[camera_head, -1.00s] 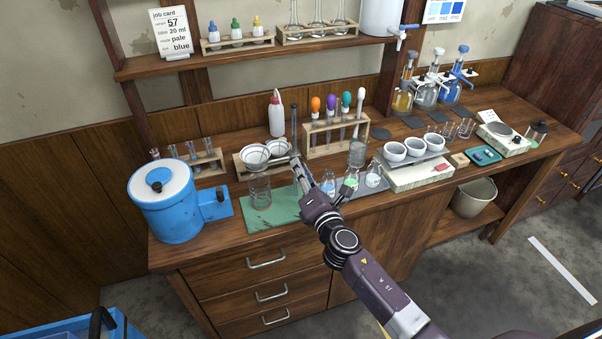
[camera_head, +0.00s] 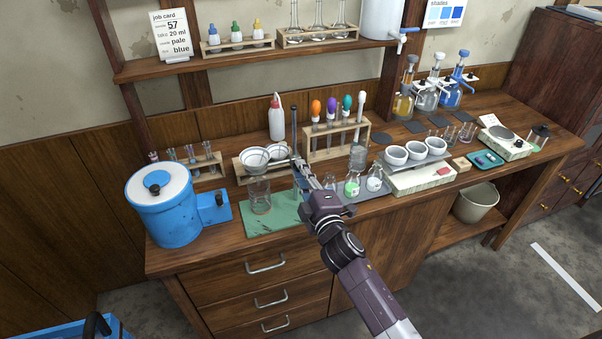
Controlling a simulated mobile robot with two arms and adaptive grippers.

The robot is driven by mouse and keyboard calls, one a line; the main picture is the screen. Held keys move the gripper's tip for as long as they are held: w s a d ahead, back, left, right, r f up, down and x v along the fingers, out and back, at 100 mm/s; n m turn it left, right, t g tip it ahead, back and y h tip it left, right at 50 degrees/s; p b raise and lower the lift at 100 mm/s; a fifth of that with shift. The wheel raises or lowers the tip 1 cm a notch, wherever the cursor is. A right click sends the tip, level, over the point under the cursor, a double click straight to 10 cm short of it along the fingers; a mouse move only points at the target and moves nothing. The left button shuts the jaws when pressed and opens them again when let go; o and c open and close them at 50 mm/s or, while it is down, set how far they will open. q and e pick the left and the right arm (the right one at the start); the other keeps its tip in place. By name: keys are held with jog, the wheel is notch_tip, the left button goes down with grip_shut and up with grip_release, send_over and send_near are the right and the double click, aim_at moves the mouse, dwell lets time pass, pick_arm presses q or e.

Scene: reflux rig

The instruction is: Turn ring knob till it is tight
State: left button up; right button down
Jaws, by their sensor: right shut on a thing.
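A thin dark stand rod (camera_head: 294,124) rises from the bench behind the green mat (camera_head: 262,212). A ring at the rod carries a funnel (camera_head: 255,158) to its left, above a clear glass jar (camera_head: 260,196) on the mat. My right gripper (camera_head: 299,168) reaches up from the lower right to the rod at the ring's height. It is shut on the ring knob, which is too small and too covered by the fingers to see clearly. My left gripper is not in view.
Small flasks (camera_head: 352,184) stand just right of my right gripper. A rack with coloured-bulb droppers (camera_head: 345,129) is behind them. A blue drum (camera_head: 162,207) stands at the left and white cups (camera_head: 416,149) at the right. The mat's front is clear.

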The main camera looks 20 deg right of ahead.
jog(key=shift+m, duration=1.1)
jog(key=c, duration=1.8)
grip_release()
jog(key=shift+c, duration=0.2)
jog(key=s, duration=1.2)
jog(key=shift+d, duration=0.25)
